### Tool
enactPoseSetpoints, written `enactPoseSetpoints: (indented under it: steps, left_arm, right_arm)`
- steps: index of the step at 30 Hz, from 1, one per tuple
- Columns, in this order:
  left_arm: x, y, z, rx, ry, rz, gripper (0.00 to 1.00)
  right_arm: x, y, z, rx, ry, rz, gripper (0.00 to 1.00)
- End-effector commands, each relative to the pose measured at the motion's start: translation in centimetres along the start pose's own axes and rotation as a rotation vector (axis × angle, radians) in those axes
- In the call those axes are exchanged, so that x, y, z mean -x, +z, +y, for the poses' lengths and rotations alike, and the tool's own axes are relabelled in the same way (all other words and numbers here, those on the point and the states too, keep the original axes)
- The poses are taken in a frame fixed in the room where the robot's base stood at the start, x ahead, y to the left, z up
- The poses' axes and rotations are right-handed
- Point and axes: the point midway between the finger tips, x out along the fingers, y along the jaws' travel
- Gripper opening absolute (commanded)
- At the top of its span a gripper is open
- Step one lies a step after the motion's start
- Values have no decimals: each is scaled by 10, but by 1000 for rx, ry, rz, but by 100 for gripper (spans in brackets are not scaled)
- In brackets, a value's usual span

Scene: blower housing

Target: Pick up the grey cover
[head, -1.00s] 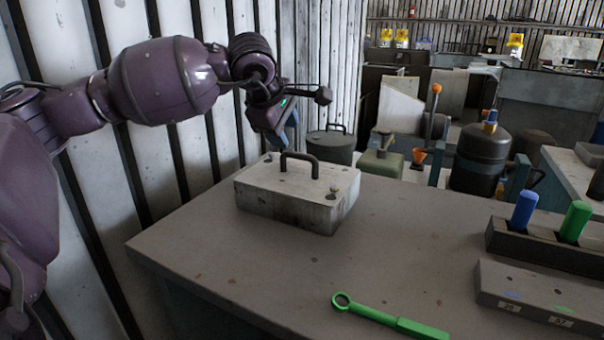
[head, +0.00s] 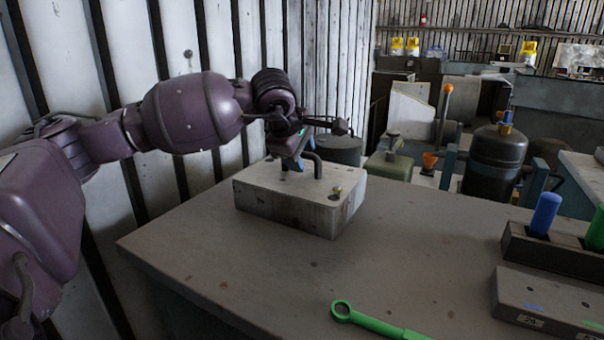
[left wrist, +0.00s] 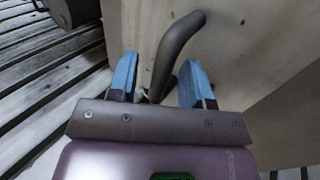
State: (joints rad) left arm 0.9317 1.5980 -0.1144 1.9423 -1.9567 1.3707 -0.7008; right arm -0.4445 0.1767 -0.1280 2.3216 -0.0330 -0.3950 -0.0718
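The grey cover (head: 290,205) is a blocky, worn light-grey housing with a dark arched handle (head: 318,165) on top. It sits near the far left part of the table. My left gripper (head: 292,160) is over its top, at the handle, and hides part of it. In the left wrist view the two blue fingers of my left gripper (left wrist: 160,80) are apart. The handle (left wrist: 172,52) runs between them, with gaps visible on both sides. The cover's pale top (left wrist: 245,45) fills much of that view. My right gripper is not in view.
A green wrench (head: 375,322) lies at the table's front edge. A dark rack (head: 560,253) with blue and green handles and a grey labelled block (head: 545,300) stand at the right. The middle of the table (head: 420,235) is clear. A ribbed wall rises on the left.

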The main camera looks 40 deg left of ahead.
Motion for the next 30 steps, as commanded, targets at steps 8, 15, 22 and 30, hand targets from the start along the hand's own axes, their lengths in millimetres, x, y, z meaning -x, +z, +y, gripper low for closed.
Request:
enactPoseSetpoints:
  steps: [8,15,22,30]
  left_arm:
    - [0,0,0,0,0,0,4]
    - [0,0,0,0,1,0,0]
    - [10,0,7,1,7,-1,0]
    - [50,0,33,2,10,-3,0]
  right_arm:
    - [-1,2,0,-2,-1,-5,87]
    - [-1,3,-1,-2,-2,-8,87]
    - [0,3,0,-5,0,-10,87]
    - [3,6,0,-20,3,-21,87]
